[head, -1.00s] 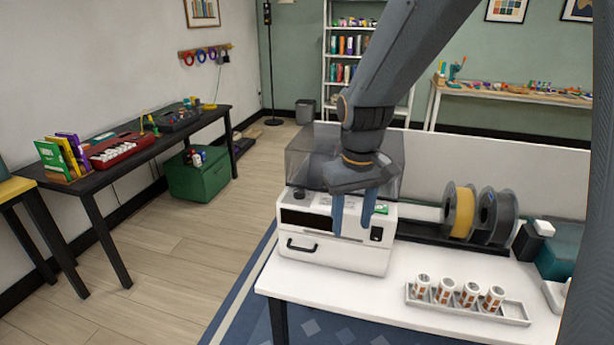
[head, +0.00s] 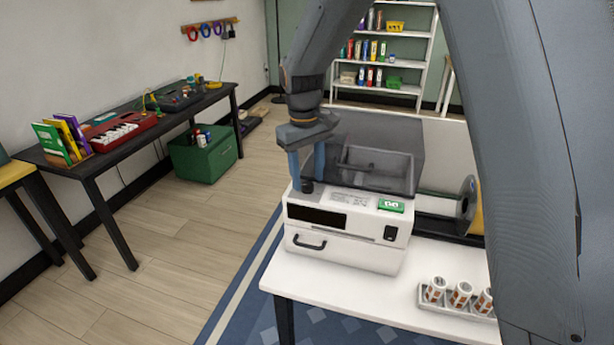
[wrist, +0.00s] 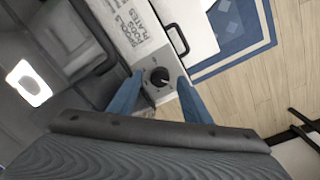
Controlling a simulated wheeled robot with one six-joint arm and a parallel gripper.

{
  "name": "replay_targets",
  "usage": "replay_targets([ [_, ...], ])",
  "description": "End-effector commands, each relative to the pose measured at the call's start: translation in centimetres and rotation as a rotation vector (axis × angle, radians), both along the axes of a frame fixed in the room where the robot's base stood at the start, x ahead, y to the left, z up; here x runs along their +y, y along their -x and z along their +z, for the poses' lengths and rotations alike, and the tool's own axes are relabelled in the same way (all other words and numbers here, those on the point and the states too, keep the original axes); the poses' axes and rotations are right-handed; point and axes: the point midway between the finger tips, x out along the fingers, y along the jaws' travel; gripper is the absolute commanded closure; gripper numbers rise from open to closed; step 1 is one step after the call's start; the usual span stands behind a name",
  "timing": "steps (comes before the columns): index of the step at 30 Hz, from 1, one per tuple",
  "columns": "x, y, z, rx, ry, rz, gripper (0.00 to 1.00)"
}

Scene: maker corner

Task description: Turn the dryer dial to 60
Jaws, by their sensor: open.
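The dryer (head: 345,235) is a white box with a dark transparent lid, standing on the white table. Its dial (head: 307,186) is a small black knob on the top left of the front part. In the wrist view the dial (wrist: 160,76) has a light pointer line and sits between the two blue fingertips. My gripper (head: 307,170) is open, pointing down over the dial, one finger on each side. I cannot tell whether the fingers touch it. The scale numbers around the dial are too small to read.
A tray (head: 455,308) with printed cylinders stands at the table's front right. Spools (head: 468,205) stand behind, partly hidden by my arm.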

Motion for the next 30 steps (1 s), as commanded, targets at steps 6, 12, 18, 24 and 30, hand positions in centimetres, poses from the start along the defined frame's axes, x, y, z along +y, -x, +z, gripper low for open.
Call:
replay_targets([
  [6, 0.0, 0.0, -1.4, 0.0, 0.0, 0.002, 0.56],
  [12, 0.1, 0.0, -1.5, -0.001, 0.0, 0.004, 0.56],
  [18, 0.1, 0.0, -1.5, -0.001, 0.0, 0.004, 0.81],
  [24, 0.1, 0.0, -1.5, -0.001, 0.0, 0.002, 0.97],
  [30, 0.1, 0.0, -1.5, -0.001, 0.0, -0.031, 0.97],
])
